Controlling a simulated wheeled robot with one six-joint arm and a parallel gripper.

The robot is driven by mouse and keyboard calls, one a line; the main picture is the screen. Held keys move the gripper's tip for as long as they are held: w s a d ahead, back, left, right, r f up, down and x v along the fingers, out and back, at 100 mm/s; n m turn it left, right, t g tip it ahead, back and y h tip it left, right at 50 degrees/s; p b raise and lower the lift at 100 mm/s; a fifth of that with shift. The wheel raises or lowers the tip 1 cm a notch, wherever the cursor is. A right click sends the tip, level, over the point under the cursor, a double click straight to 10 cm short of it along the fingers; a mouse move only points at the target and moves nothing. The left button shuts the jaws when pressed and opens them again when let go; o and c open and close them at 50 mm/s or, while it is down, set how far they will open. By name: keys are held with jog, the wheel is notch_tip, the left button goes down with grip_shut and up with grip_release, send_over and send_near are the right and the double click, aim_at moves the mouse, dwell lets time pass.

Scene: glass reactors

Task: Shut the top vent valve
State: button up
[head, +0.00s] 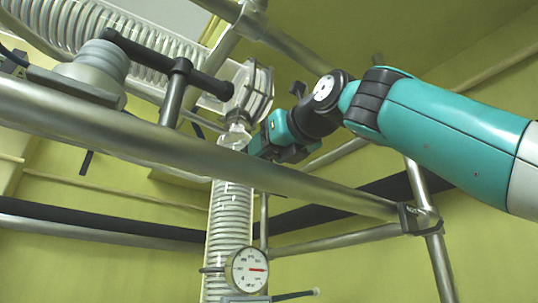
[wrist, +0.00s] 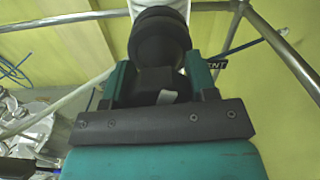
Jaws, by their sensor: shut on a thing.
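In the wrist view, the black round knob (wrist: 160,38) of the vent valve sits between the two fingers of my gripper (wrist: 158,85). The gripper is shut on this knob. A dark tag (wrist: 216,65) with the letters "ENT" showing sticks out just right of the fingers, partly covered. In the head view, my gripper (head: 262,146) is at the top of the glass column, beside the clear glass neck (head: 236,136). The knob itself cannot be made out there, and how far it is turned is unclear.
A steel rail (head: 200,158) crosses in front, below my gripper. A coiled glass condenser (head: 230,225) hangs below, with a round gauge (head: 248,269) in front. A flanged glass joint (head: 253,92) is close above. Frame tubes surround the arm.

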jog(key=shift+f+m, duration=0.1)
jog(key=shift+m, duration=0.2)
dwell(0.4)
jog(key=o, duration=0.9)
jog(key=shift+b+v, duration=1.5)
jog(key=shift+v, duration=7.2)
